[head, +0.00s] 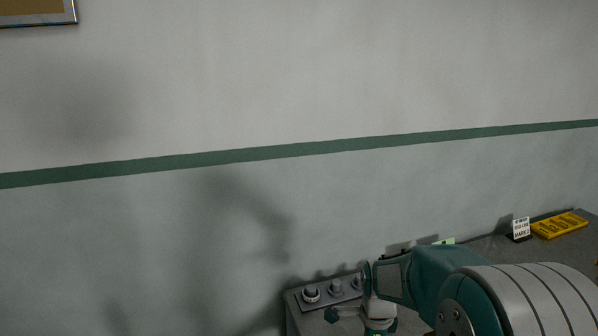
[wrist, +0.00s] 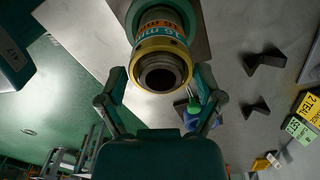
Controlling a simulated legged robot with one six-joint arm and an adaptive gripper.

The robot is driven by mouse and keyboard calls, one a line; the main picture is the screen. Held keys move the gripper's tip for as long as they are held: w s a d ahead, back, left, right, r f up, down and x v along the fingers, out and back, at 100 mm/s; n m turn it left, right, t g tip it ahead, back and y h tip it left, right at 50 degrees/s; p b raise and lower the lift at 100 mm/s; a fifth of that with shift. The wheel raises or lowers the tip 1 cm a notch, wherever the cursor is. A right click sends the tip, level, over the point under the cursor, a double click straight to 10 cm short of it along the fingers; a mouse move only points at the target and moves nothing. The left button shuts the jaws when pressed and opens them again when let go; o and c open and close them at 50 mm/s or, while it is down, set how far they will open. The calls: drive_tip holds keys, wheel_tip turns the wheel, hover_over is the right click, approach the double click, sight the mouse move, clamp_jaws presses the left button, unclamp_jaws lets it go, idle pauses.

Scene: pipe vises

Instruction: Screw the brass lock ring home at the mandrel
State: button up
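In the wrist view, an upright-banded cylinder, apparently the mandrel (wrist: 166,18), points its dark hollow end at me. It carries teal and orange bands marked "16 mm". The yellow brass lock ring (wrist: 160,49) sits around its near end. My gripper (wrist: 162,74) has one finger on each side of the ring, with the fingertips close to its edges. I cannot tell whether they touch it.
A grey block with several round fittings (head: 336,288) lies on the bench against the wall. A yellow tray (head: 559,225) and a small sign (head: 520,229) stand at the right. The wrist view shows dark angled blocks (wrist: 264,60) and yellow and green labels (wrist: 304,117).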

idle(0.4)
wheel_tip(320, 180, up, 11)
drive_tip(key=s+r+n+t, duration=0.2)
drive_tip(key=s+n, duration=0.7)
drive_tip(key=s, duration=0.1)
drive_tip(key=s+r+n+t, duration=0.3)
drive_tip(key=s+n, duration=0.6)
drive_tip(key=s, duration=0.1)
drive_tip(key=shift+s+n+t, duration=0.3)
drive_tip(key=shift+s, duration=0.1)
drive_tip(key=shift+a+r, duration=0.1)
